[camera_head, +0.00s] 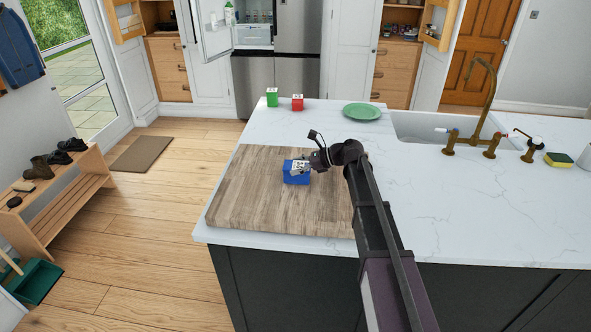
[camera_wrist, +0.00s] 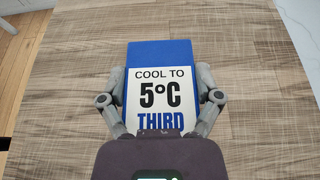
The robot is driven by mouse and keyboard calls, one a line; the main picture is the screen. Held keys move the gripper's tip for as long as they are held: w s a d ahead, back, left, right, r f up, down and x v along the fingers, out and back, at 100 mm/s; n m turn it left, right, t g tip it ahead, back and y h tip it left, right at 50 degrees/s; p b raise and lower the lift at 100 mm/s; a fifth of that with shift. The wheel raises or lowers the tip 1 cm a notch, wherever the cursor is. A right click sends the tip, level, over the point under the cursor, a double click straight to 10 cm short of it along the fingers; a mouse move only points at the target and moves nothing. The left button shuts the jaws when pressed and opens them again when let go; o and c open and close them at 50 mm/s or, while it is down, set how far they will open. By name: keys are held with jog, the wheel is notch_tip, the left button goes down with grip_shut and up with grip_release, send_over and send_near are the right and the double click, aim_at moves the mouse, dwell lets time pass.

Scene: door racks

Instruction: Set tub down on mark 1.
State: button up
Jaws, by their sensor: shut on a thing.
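A blue tub (camera_head: 296,178) is at the wooden board on the island, with my gripper (camera_head: 302,166) over it. In the wrist view the tub (camera_wrist: 160,52) has a white label reading "COOL TO 5°C THIRD". My gripper's fingers (camera_wrist: 161,82) are shut on its two sides. I cannot tell whether the tub touches the board or is slightly above it. No mark with a number 1 can be made out in either view.
The wooden board (camera_head: 250,205) has bare room around the tub.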

aim_at(296, 165)
jog(key=shift+r, duration=0.15)
notch_tip(296, 165, up, 3)
jog(key=p, duration=0.3)
jog(key=w+a+r+p, duration=0.1)
jog(key=w+a+p, duration=0.1)
jog(key=w+a, duration=0.9)
jog(key=shift+w+r, duration=0.3)
jog(key=shift+d, duration=0.1)
dwell(1.0)
